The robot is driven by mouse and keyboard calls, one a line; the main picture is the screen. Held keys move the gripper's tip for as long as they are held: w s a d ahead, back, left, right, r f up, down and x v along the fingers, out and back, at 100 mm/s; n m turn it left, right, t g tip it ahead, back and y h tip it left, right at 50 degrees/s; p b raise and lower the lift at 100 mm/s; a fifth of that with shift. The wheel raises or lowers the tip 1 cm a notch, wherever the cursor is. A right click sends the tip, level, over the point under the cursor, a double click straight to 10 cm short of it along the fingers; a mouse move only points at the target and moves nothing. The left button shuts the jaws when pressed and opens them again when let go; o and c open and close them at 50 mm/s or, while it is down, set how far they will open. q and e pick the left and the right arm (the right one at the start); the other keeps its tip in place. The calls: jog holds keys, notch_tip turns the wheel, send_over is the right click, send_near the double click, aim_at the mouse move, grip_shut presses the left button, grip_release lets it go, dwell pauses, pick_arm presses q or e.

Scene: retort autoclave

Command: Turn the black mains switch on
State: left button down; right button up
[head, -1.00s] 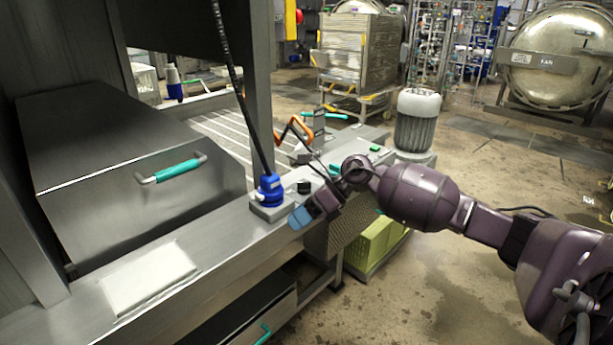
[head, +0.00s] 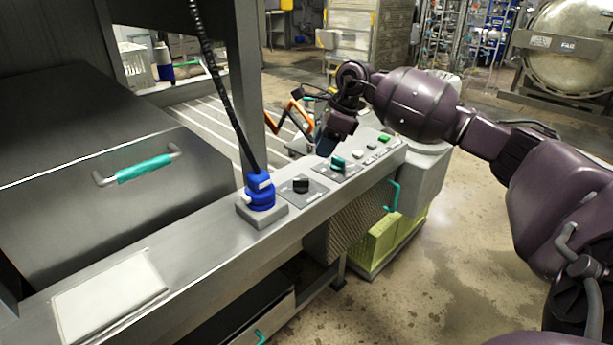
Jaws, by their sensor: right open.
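The black mains switch (head: 301,185) is a small dark rotary knob on a grey plate on the machine's front ledge, just right of the blue plug. It is in plain view with nothing on it. How far it is turned is hard to tell. My right gripper (head: 327,146) is open and empty. It points down beyond and to the right of the black switch, by a teal knob (head: 338,162), and is apart from the black switch. My left gripper is not in view.
A blue plug (head: 261,192) with a black cable stands left of the switch. Green and pale buttons (head: 384,139) lie farther right on the panel. An orange clamp-like part (head: 291,115) is behind the ledge. A teal-handled steel box (head: 110,190) fills the left.

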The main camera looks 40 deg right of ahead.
aim_at(306, 179)
jog(key=b+x, duration=0.2)
jog(key=x, duration=0.8)
jog(key=shift+w+a+f, duration=0.1)
jog(key=shift+c, duration=0.3)
grip_shut()
